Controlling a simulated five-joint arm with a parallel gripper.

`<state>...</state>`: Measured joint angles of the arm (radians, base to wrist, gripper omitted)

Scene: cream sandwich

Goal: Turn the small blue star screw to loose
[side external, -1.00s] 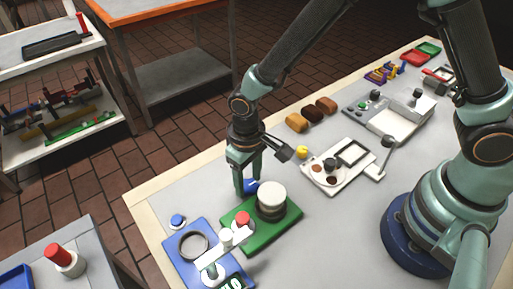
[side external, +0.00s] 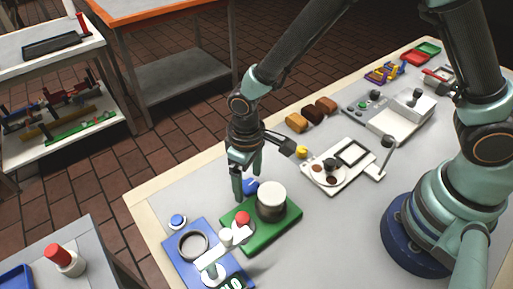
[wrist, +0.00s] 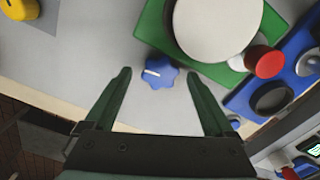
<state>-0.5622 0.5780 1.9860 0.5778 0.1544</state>
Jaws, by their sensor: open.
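The small blue star screw (wrist: 160,72) lies in the wrist view between my open fingers, just beyond their tips, beside the green base. A white line marks its top and points to the left. In the side view the blue star screw (side external: 250,186) shows partly, next to my fingers. My gripper (side external: 247,188) points down over the table at the green base's far left corner; it also shows in the wrist view (wrist: 160,75). The fingers stand apart on either side of the screw, with no visible contact.
The green base (side external: 285,221) carries a white-topped round part (side external: 271,194) and a red knob (side external: 243,218). A blue plate (side external: 183,262) with a ring stands to its left. A yellow knob (side external: 301,152) is farther back.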

